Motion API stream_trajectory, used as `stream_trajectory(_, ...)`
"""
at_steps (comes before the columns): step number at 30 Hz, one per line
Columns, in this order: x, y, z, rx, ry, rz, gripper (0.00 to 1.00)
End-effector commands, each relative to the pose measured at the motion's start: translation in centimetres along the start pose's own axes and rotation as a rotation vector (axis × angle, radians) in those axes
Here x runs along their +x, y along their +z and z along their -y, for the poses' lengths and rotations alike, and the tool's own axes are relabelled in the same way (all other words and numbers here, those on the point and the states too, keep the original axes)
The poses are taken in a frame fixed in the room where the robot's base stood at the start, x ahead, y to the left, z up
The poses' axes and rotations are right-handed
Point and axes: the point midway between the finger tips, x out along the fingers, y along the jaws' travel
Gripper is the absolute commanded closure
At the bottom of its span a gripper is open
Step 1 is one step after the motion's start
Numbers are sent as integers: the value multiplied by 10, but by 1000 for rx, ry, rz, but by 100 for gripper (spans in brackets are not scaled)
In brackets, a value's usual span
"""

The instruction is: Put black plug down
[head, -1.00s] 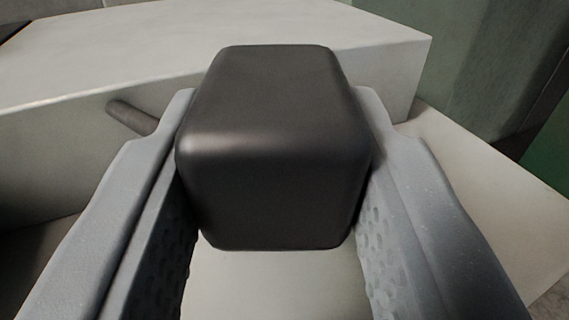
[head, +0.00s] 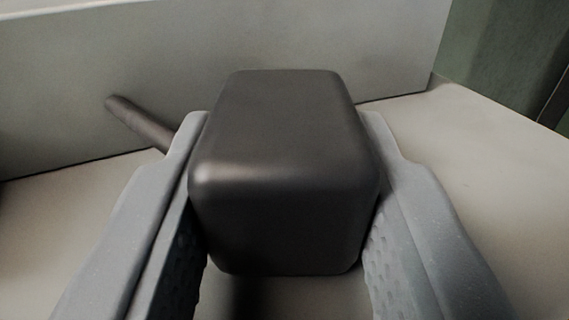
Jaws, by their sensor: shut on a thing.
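The black plug (head: 285,175) is a dark block with rounded edges in the middle of the head view. My gripper (head: 287,190) is shut on it, with one grey finger against its left side and one against its right side. The plug hides what lies directly behind it. A shadow shows below it on the pale surface, but I cannot tell whether the plug touches that surface.
A pale surface (head: 460,170) lies around and below the gripper, with bare room to the right. A pale upright wall (head: 250,40) stands behind the plug. A dark rod (head: 138,122) shows at left, its right end hidden behind the left finger. A green panel (head: 500,50) is at upper right.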

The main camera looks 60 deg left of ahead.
Motion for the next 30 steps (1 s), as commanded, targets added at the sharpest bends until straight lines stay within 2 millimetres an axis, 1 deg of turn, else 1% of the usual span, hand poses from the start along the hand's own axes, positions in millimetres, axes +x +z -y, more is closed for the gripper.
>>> stream_trajectory(1,-1,10,1,2,-1,16,100)
stream_trajectory(5,-2,13,1,2,-1,20,100)
stream_trajectory(6,-2,14,2,2,-2,21,57)
stream_trajectory(7,-2,14,2,3,-2,23,49)
stream_trajectory(8,-2,15,2,3,-2,24,46)
stream_trajectory(17,-3,19,3,4,-3,34,46)
stream_trajectory(20,-3,15,3,4,-4,35,46)
stream_trajectory(22,-3,8,3,3,-3,33,46)
stream_trajectory(23,-7,7,2,4,-1,34,46)
stream_trajectory(30,-52,1,0,5,2,29,46)
